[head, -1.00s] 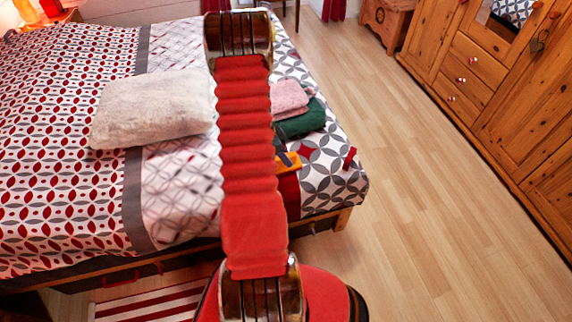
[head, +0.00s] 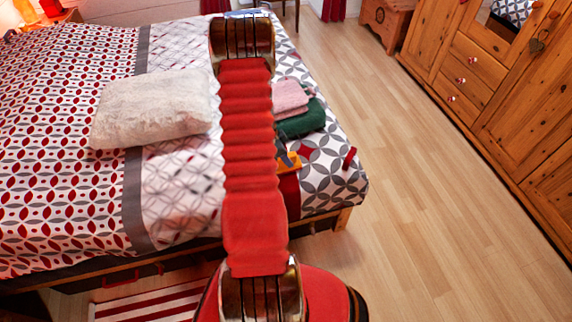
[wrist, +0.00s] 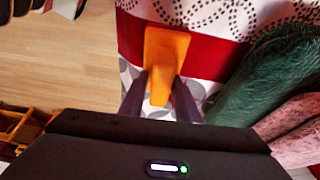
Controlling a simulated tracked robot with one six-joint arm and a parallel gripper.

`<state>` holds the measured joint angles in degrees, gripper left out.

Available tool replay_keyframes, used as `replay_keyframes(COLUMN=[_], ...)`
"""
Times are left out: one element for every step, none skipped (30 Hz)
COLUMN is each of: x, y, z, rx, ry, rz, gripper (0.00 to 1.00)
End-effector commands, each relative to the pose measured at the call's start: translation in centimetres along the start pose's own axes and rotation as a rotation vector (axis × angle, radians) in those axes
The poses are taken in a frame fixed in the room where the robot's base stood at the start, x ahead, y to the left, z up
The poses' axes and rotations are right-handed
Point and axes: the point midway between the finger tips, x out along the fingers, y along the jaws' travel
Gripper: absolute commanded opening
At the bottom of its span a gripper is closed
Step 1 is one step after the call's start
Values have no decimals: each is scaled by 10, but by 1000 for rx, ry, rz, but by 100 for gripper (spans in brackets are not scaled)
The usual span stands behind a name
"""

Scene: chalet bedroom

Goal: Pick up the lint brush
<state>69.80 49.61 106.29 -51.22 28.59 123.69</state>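The lint brush (wrist: 166,52) appears to be the orange, wide-headed tool lying on the bed, across a dark red band. Its narrower handle end points towards my gripper. It also shows in the head view (head: 291,161), partly hidden behind my arm. My gripper (wrist: 161,78) is open, with its two dark fingers on either side of the handle. A narrow gap seems to show beside the handle, but whether a finger touches it I cannot tell. My arm hides most of the gripper in the head view.
A green folded cloth (head: 303,120) and a pink one (head: 290,98) lie close beside the brush. A pale cushion (head: 152,108) lies further left on the bed (head: 70,190). Wooden floor is clear between the bed and the wardrobe (head: 520,110).

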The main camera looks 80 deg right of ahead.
Motion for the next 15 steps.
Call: replay_keyframes(x=[0,0,0,0,0,0,0,0,0,0,0,0,0,0,0], y=[0,0,0,0,0,0,0,0,0,0,0,0,0,0,0], z=[0,0,0,0,0,0,0,0,0,0,0,0,0,0,0], rx=[0,0,0,0,0,0,0,0,0,0,0,0,0,0,0], ry=[0,0,0,0,0,0,0,0,0,0,0,0,0,0,0], rz=[0,0,0,0,0,0,0,0,0,0,0,0,0,0,0], gripper=[25,23,20,18,16,14,11,9,6,4,2,0,0,0,0])
